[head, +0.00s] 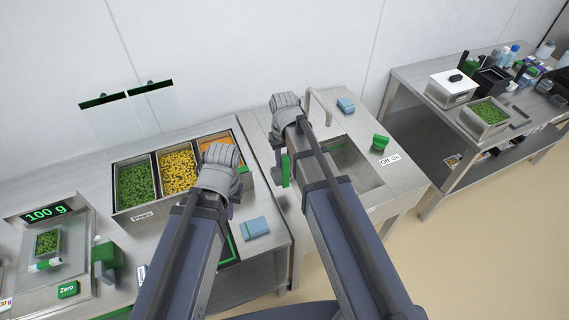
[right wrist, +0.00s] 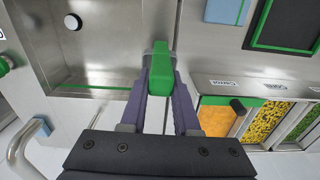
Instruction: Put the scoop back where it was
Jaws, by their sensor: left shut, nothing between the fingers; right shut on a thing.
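The scoop's green handle (head: 285,170) shows in the head view below my right gripper (head: 279,146). In the right wrist view the green handle (right wrist: 160,66) sits between the fingers of my right gripper (right wrist: 160,75), which is shut on it. The scoop is held over the border between the bin table and the sink counter; its bowl cannot be made out. My left gripper (head: 230,208) is shut and empty, in front of the food bins, its tips partly hidden by my arm.
Bins of peas (head: 137,186), corn (head: 178,170) and carrot (head: 215,143) stand left. A sink (head: 355,165) with a tap (head: 318,104) and green lever (head: 380,142) is right. A scale (head: 48,245), green object (head: 106,258) and blue cloth (head: 257,228) are on the left table.

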